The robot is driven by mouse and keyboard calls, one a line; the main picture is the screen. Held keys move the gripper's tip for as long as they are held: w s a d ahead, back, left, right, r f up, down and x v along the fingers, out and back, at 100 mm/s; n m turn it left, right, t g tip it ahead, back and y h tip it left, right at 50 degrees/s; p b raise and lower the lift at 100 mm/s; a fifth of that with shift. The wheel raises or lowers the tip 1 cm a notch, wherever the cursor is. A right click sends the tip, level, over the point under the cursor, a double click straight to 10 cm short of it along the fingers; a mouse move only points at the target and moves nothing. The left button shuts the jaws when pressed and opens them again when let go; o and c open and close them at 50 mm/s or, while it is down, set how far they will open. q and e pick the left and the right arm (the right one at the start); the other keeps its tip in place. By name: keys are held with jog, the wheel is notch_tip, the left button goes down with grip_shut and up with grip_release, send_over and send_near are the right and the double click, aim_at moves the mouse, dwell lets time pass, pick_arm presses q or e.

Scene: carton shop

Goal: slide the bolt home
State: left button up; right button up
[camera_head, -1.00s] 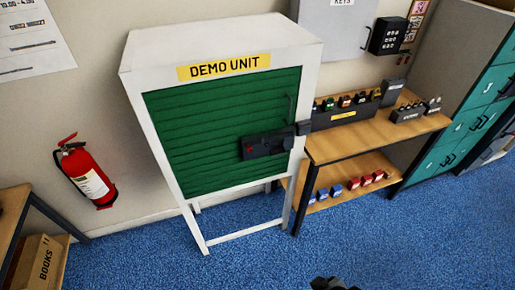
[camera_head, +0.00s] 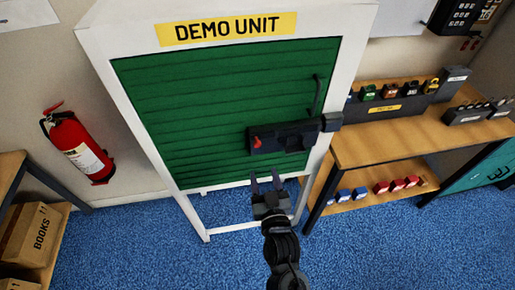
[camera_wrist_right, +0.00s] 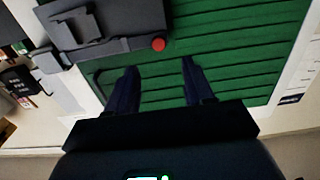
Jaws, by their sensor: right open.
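The black bolt (camera_head: 284,137) is mounted on the right side of the green slatted door (camera_head: 215,100) of the demo unit. It has a red knob (camera_head: 257,142) at its left end. A dark keeper block (camera_head: 331,122) sits on the white frame just right of it. My right gripper (camera_head: 265,182) is open and empty, just below the bolt, fingers pointing up toward the door. In the right wrist view the bolt (camera_wrist_right: 110,25) and red knob (camera_wrist_right: 158,44) lie beyond the open fingers (camera_wrist_right: 158,80). My left gripper is not in view.
A dark door handle (camera_head: 317,95) stands above the bolt. A wooden bench (camera_head: 400,140) with padlocks is close on the right. A red fire extinguisher (camera_head: 80,147) hangs at left, and a shelf with a BOOKS carton (camera_head: 38,237) is lower left. Blue carpet (camera_head: 150,250) is clear in front.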

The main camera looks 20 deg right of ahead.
aim_at(258, 146)
jog(key=w, duration=0.3)
jog(key=w+d+p, duration=0.1)
jog(key=w, duration=0.2)
jog(key=w+d, duration=0.1)
jog(key=w, duration=0.2)
jog(key=shift+w+r+p, duration=0.15)
jog(key=shift+r+p, duration=0.05)
jog(key=shift+p, duration=0.2)
jog(key=shift+w, duration=0.6)
grip_shut()
jog(key=shift+d, duration=0.1)
